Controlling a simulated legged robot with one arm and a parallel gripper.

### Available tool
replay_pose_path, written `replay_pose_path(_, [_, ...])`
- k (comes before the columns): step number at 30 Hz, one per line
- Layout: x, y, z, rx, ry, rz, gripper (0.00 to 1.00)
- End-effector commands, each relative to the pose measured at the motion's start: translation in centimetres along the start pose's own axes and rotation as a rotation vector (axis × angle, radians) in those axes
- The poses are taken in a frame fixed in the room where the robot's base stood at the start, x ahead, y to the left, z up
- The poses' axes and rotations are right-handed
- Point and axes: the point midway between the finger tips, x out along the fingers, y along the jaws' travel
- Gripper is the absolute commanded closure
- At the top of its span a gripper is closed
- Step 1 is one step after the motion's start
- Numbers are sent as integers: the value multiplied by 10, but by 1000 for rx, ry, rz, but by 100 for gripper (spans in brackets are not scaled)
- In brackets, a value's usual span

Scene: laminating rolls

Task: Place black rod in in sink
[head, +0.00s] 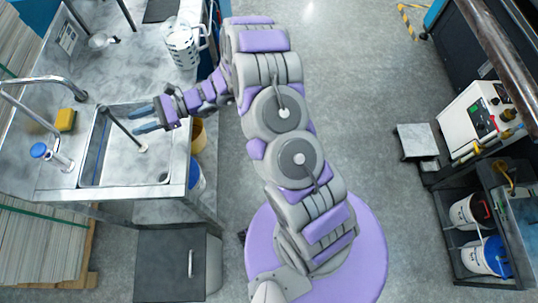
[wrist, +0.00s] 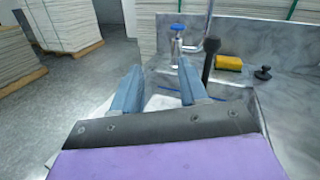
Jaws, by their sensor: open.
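The black rod (head: 122,128) slants across the sink (head: 104,132) in the head view, its lower end with a pale tip inside the basin. In the wrist view the black rod (wrist: 209,58) stands just right of the right finger, its thicker top upward. My gripper (head: 134,121) is above the sink's right part, beside the rod, with its blue fingers pointing left. It is open in the wrist view (wrist: 161,70), with nothing held between the fingers. The right finger and gripper body hide the rod's lower part and most of the sink there.
A curved faucet (head: 45,82), a yellow sponge (head: 66,119) and a blue-topped tap (head: 40,151) stand left of the sink. A white jug (head: 181,45) is on the counter behind. Bare floor (head: 350,80) lies right of my arm.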

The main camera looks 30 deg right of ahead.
Motion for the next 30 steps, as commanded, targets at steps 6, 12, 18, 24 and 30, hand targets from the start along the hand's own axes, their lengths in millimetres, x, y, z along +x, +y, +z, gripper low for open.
replay_pose_path(6, [5,50,78,-168,26,230,57])
replay_pose_path(12, [-8,103,126,-316,87,432,57])
replay_pose_path(18, [-35,154,157,-468,182,625,57])
replay_pose_path(24, [-74,199,176,-612,306,809,57])
replay_pose_path(30, [-123,238,187,-737,455,984,57])
